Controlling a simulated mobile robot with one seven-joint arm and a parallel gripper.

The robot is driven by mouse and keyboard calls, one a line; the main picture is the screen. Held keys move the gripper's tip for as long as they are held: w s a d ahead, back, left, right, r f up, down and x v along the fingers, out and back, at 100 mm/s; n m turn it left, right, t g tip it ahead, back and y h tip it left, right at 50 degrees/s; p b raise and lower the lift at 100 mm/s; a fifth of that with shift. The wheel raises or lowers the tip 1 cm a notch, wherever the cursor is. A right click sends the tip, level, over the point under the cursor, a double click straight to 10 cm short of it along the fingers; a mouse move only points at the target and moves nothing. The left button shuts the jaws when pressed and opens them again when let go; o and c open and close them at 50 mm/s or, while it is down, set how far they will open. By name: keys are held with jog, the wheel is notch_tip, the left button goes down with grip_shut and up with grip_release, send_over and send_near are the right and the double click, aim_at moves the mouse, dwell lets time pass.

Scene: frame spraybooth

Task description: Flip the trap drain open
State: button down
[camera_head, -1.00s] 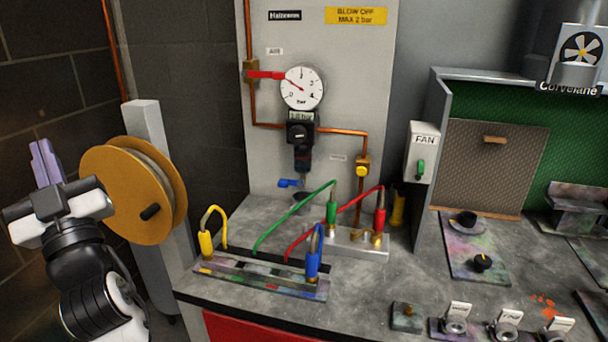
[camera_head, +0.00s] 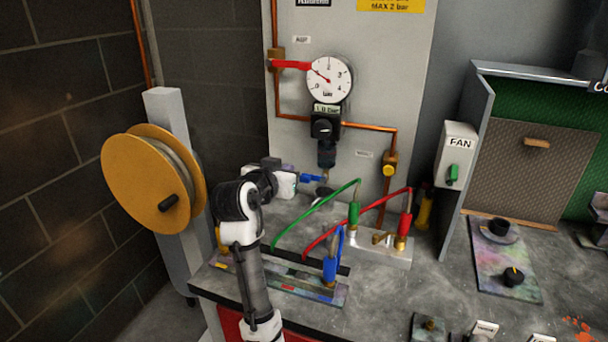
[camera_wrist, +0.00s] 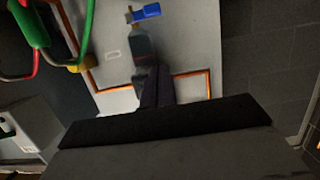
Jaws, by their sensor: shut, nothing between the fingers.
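The trap drain's blue lever (camera_head: 311,178) sits below the dark trap bowl (camera_head: 326,153), which hangs under the gauge and regulator. The lever points sideways to the left, across the small brass drain stem. My gripper (camera_head: 290,168) is just left of the lever in the head view, with its fingers pointing toward the panel; I cannot tell whether it touches. In the wrist view, which is turned upside down, the blue lever (camera_wrist: 147,11) and the bowl (camera_wrist: 141,45) show beyond my shut, empty fingers (camera_wrist: 153,85), with a visible gap.
A pressure gauge (camera_head: 328,80) and copper pipes (camera_head: 357,127) are on the grey panel above. Green (camera_head: 318,213) and red cables arch over the bench to the right of my arm. A blue plug (camera_head: 330,268) stands close in front. An orange reel (camera_head: 150,185) is at left.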

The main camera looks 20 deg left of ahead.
jog(key=p, duration=0.4)
send_over(313, 178)
jog(key=s+a, duration=0.2)
jog(key=s, duration=0.2)
jog(key=f, duration=0.2)
jog(key=shift+f+p, duration=0.65)
jog(key=shift+f, duration=1.55)
jog(key=shift+f, duration=0.1)
jog(key=shift+w+a+f+b, duration=0.1)
jog(key=shift+b, duration=0.2)
